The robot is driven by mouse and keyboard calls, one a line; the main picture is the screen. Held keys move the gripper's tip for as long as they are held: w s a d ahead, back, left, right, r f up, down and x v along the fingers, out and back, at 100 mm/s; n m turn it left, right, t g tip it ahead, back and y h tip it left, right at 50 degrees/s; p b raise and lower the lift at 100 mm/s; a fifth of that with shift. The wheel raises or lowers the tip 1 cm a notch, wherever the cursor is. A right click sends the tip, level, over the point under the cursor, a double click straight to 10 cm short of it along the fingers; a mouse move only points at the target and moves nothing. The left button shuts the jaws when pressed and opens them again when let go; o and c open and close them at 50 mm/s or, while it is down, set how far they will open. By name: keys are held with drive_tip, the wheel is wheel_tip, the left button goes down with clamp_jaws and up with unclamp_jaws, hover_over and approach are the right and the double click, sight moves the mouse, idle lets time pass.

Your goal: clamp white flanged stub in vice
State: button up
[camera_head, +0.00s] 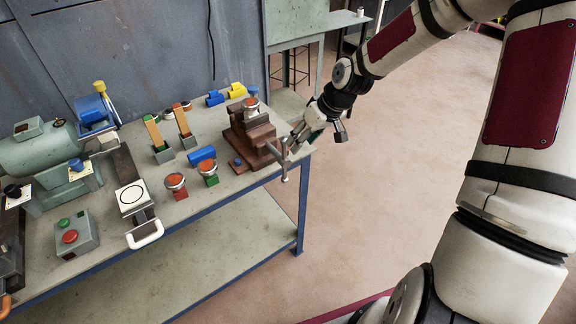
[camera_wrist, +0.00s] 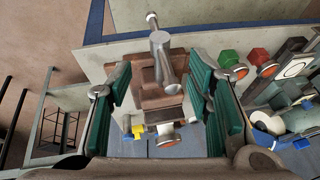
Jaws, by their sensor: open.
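The brown vice (camera_head: 247,139) stands at the right end of the bench, its grey screw and cross handle (camera_head: 284,160) facing right. A pale flanged stub (camera_head: 250,104) with an orange-red face shows at the top of the vice jaws; I cannot tell whether the jaws grip it. In the wrist view it shows (camera_wrist: 168,140) beyond the vice body (camera_wrist: 156,88). My gripper (camera_head: 309,127) is beside the vice's handle end. In the wrist view, the green-padded fingers of my gripper (camera_wrist: 160,83) are apart, with the vice and its screw (camera_wrist: 162,55) showing between them.
Blue (camera_head: 202,154) and yellow (camera_head: 236,90) blocks lie nearby. A grinder-like machine (camera_head: 45,153) fills the bench's left. Floor to the right is clear.

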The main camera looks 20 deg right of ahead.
sight(288, 161)
drive_tip(key=x, duration=1.3)
drive_tip(key=shift+f, duration=0.1)
clamp_jaws()
